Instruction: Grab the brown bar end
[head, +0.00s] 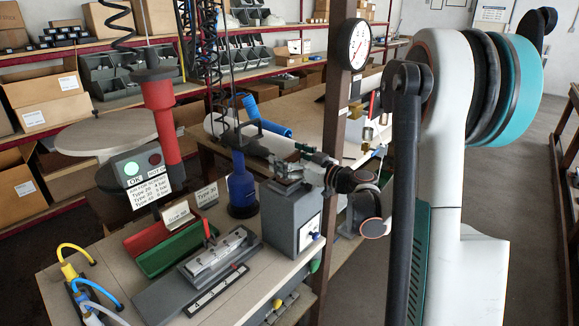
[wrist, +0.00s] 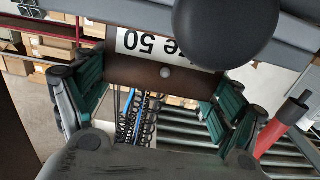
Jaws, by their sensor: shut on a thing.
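The brown bar end (wrist: 150,74) lies crosswise between the two green-padded fingers of my gripper (wrist: 160,85) in the wrist view. One finger is at each end of its visible stretch, and a round light knob or pin shows on its face. My gripper is shut on it. In the head view my gripper (head: 298,168) is at the top of the grey box (head: 292,225) on the bench; the bar cannot be made out clearly there.
A blue bottle-shaped tool (head: 241,187) stands left of the grey box. Red and green trays (head: 183,248) and a clamp fixture (head: 215,258) lie on the bench in front. A dark brown post (head: 336,80) with a gauge (head: 359,44) rises behind my arm.

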